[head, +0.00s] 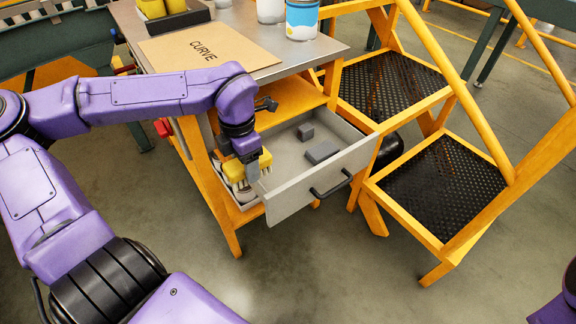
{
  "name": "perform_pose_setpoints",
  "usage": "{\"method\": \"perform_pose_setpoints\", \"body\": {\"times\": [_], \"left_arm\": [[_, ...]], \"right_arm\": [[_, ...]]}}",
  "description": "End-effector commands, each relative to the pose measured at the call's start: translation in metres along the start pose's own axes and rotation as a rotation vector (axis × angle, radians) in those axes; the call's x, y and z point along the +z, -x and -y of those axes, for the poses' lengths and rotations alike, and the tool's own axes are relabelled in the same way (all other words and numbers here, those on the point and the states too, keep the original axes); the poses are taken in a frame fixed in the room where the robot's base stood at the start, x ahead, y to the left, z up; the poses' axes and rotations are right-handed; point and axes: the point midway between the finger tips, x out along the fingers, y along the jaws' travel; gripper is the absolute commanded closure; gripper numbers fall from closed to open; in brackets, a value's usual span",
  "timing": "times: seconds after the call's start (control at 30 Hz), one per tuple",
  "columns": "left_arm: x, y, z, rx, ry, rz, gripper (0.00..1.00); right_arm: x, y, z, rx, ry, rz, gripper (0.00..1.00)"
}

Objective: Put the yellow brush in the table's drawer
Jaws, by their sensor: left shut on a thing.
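The yellow brush (234,168) has a yellow back and pale bristles pointing down. My left gripper (252,169) is shut on it and holds it at the left end of the table's open drawer (300,197). I cannot tell whether the brush touches the drawer floor. The drawer is pulled out, with a grey front and a dark handle (331,186). Two grey blocks lie inside it, a small one (305,132) and a flat one (322,152). My right gripper is out of view.
Yellow steps (400,82) with black treads stand close to the drawer's right side. The floor in front is clear.

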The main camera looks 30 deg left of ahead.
Motion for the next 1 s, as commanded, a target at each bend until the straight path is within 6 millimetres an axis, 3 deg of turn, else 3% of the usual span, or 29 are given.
{"method": "perform_pose_setpoints", "body": {"times": [0.03,0.17,0.37,0.53,0.8,1.0], "left_arm": [[0.006,-0.011,-0.004,0.011,0.002,-0.003,0.75],[0.031,-0.024,-0.013,0.010,0.005,-0.003,0.75],[0.078,-0.040,-0.029,0.003,0.002,0.000,0.75],[0.102,-0.073,-0.039,0.002,0.001,0.001,0.75],[0.122,-0.098,-0.047,0.002,0.001,0.004,0.75],[0.121,-0.126,-0.047,0.001,0.001,0.005,0.75]], "right_arm": [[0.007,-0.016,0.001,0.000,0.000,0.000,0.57],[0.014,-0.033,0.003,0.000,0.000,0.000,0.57],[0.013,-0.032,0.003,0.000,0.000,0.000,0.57],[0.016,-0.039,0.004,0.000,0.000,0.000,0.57],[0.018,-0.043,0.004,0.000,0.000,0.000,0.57],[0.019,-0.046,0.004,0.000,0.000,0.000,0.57]]}}
